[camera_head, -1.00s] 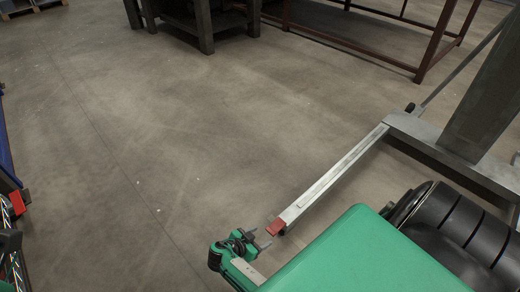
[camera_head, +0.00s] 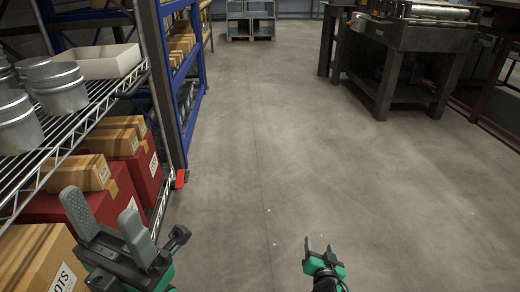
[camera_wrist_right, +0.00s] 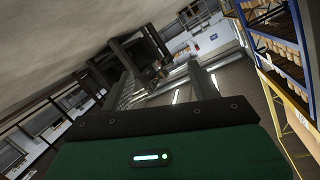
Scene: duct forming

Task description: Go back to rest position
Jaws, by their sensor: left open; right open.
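My left gripper (camera_head: 108,232) is at the lower left in the head view, its two grey fingers spread apart with nothing between them. It appears close to the shelf with the boxes; I cannot tell whether it touches anything. My right gripper (camera_head: 320,246) is at the bottom, right of the middle, over bare floor. Its fingers are apart and empty. In the right wrist view its two fingers (camera_wrist_right: 162,68) stand apart against a tilted view of the hall.
A wire shelf (camera_head: 105,100) with metal pots (camera_head: 58,88), a white bin (camera_head: 97,62) and cardboard boxes (camera_head: 85,172) stands on the left. A blue rack (camera_head: 188,90) stands behind it. A machine bench (camera_head: 415,45) is at the back right. The middle floor (camera_head: 300,150) is clear.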

